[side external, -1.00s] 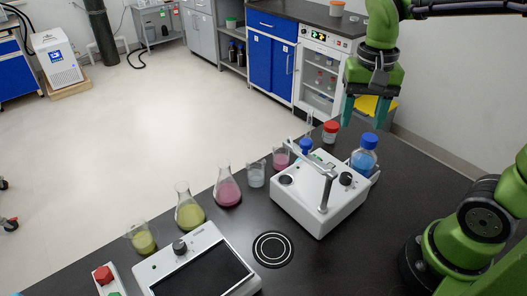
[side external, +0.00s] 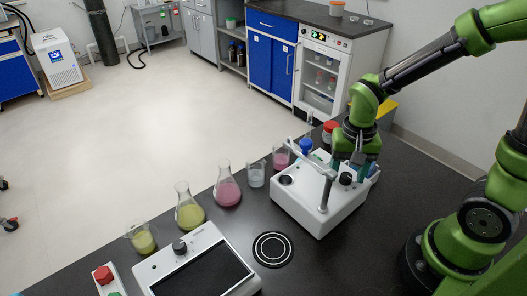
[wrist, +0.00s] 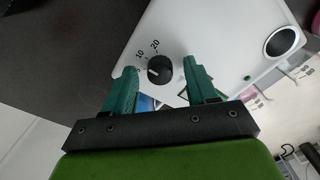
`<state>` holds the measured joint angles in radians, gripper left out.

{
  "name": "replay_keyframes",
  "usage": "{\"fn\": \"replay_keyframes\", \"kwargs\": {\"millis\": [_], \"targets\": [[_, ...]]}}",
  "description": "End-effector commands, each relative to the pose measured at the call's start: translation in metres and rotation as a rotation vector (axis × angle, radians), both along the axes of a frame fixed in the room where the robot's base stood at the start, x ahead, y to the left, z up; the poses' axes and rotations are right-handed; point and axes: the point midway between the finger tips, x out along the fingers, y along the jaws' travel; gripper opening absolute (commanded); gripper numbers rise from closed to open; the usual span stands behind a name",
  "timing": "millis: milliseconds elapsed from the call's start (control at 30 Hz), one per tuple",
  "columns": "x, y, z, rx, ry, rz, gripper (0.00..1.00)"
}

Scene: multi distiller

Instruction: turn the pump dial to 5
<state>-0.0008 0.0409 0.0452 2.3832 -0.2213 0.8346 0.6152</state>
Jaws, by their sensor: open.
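The black pump dial (wrist: 160,69) sits on top of a white box (side external: 309,208) and also shows in the side view (side external: 346,179). A short white pointer mark on it faces left in the wrist view. The printed numbers 10 and 20 show around it; a further mark near the left finger is too small to read surely. My gripper (wrist: 160,66) is open, with one green finger on each side of the dial and gaps to both. In the side view my gripper (side external: 353,170) is directly above the dial's corner of the box.
Flasks and beakers, including a pink flask (side external: 228,190), line the bench's far edge. A screen device (side external: 202,268) stands at front left.

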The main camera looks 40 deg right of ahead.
Motion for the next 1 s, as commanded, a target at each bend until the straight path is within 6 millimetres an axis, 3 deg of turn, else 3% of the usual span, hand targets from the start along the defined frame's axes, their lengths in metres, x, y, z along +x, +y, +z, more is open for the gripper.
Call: {"fn": "replay_keyframes", "kwargs": {"millis": [167, 533, 1000], "targets": [[0.0, 0.0, 0.0, 0.0, 0.0, 0.0, 0.57], [0.0001, -0.0001, 0.0003, 0.0, 0.0, -0.001, 0.02], [0.0001, -0.0001, 0.0006, 0.0, 0.0, 0.124, 0.01]]}}
